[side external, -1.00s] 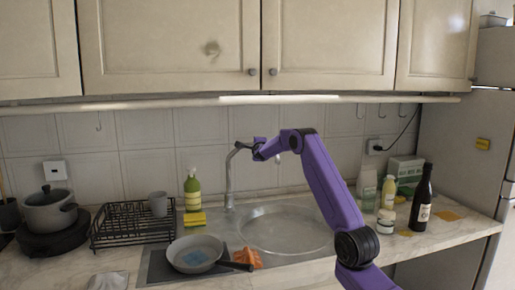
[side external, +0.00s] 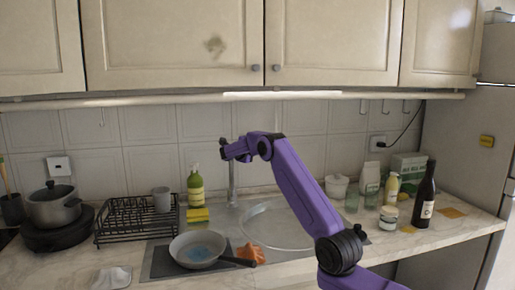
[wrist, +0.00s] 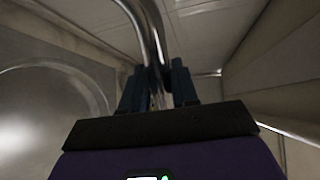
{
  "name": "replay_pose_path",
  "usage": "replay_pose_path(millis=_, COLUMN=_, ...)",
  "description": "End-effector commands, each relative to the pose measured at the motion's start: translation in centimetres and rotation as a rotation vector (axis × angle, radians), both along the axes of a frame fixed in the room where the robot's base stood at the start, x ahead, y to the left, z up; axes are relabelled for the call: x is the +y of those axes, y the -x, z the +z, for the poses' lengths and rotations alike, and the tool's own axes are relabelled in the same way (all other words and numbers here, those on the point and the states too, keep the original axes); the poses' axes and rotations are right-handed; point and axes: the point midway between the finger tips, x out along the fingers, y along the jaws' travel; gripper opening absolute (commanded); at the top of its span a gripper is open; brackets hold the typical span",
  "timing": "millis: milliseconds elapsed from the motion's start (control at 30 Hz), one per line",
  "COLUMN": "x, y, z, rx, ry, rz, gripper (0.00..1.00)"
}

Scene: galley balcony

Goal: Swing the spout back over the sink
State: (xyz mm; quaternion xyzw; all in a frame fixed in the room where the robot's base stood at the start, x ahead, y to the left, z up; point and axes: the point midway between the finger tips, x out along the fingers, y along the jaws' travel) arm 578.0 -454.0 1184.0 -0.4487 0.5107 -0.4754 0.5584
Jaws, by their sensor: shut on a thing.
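The faucet's upright pipe (side external: 233,183) stands at the back edge of the sink, left of the round basin (side external: 272,222). My gripper (side external: 226,153) is at the pipe's top and hides most of the spout in the side view. In the wrist view the curved chrome spout (wrist: 151,28) comes down between the dark fingers of my gripper (wrist: 158,90), which are shut on it. The round basin (wrist: 45,115) shows at the left there. The spout's tip is hidden, so I cannot tell exactly where it points.
A grey pan (side external: 197,250) sits on the drainboard in front of the faucet. A green soap bottle (side external: 195,188) and yellow sponge (side external: 198,215) stand left of the pipe. A dark bottle (side external: 424,197) and several containers are at right. Cabinets (side external: 335,45) hang above.

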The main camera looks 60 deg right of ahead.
Motion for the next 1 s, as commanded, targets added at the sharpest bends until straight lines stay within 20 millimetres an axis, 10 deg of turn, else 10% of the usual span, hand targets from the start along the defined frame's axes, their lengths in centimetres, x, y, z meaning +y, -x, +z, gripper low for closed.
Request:
replay_pose_path(millis=533, x=0.27, y=0.02, z=-0.09, rx=0.001, ry=-0.001, rz=-0.026, gripper=0.00)
replay_pose_path(millis=567, x=0.27, y=0.02, z=-0.09, rx=0.001, ry=-0.001, rz=-0.026, gripper=0.39)
replay_pose_path(millis=600, x=0.26, y=0.02, z=-0.10, rx=0.001, ry=-0.001, rz=-0.026, gripper=0.48)
replay_pose_path(millis=1000, x=0.94, y=-0.08, z=0.11, rx=-0.001, ry=0.000, rz=-0.023, gripper=0.48)
